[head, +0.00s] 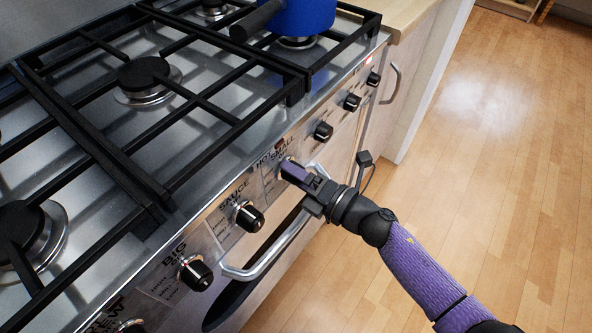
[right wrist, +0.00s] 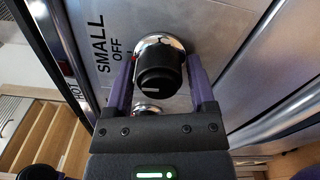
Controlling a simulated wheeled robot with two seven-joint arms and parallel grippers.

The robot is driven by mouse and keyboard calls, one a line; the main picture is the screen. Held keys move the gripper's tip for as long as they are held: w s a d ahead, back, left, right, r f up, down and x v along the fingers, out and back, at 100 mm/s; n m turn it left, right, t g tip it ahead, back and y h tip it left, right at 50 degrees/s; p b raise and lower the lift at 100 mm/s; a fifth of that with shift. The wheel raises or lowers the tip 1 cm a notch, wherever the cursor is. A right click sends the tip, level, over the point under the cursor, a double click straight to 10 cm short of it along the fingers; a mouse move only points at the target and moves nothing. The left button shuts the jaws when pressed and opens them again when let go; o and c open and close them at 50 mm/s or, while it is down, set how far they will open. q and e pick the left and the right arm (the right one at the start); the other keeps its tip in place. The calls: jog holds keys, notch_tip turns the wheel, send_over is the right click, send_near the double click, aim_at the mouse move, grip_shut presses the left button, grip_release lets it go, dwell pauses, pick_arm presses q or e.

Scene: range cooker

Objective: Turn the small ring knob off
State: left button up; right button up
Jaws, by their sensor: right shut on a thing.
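The small ring knob (right wrist: 158,68) is black with a chrome base and a short pale mark on its face. The words SMALL and OFF are printed beside it in the right wrist view. My right gripper (right wrist: 161,78) has its purple fingers on either side of the knob and is shut on it. In the head view my right gripper (head: 291,171) reaches the front panel under the SMALL label (head: 281,150) and hides most of the knob. My left gripper is not in view.
The sauce knob (head: 249,216) and big knob (head: 196,273) are nearer along the panel. More knobs (head: 323,131) are farther along. An oven handle (head: 265,262) runs below. Open wooden floor (head: 500,150) lies right.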

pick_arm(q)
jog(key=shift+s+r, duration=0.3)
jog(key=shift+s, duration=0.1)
pick_arm(e)
jog(key=shift+m, duration=0.5)
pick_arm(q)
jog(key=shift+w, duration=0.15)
pick_arm(e)
jog(key=o, duration=1)
jog(key=shift+c, duration=0.2)
jog(key=shift+o, duration=0.6)
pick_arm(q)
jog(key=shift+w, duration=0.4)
